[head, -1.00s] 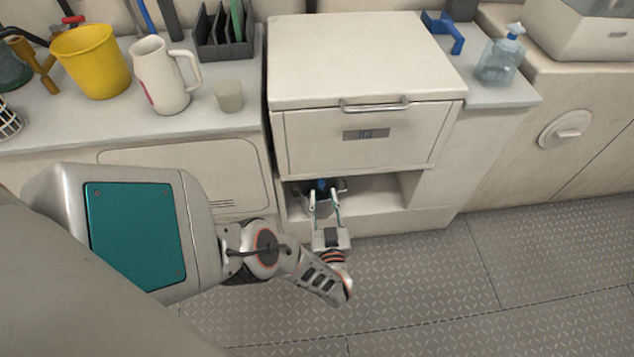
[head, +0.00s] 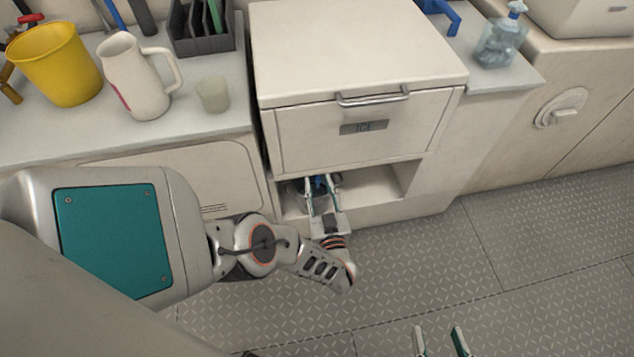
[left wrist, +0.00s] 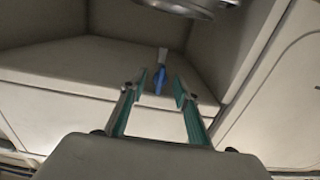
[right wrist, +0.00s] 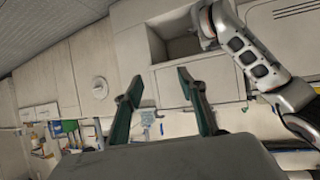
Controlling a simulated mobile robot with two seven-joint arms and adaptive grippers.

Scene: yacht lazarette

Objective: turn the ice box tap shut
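The ice box (head: 360,50) is a cream cabinet labelled ICE, with an open niche (head: 385,188) below its front. The tap's blue handle (head: 320,184) shows in that niche, and it also shows in the left wrist view (left wrist: 160,80). My left gripper (head: 322,184) is open at the niche, its fingers on either side of the handle as seen from the head. In the left wrist view the handle lies between the fingertips, apart from both. The tap's body is mostly hidden. My right gripper (head: 440,335) is open and empty over the floor.
A round metal vessel (left wrist: 180,6) is close by in the niche. The left counter holds a yellow bucket (head: 62,65), a white jug (head: 135,80) and a cup (head: 213,94). The floor (head: 500,270) is clear.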

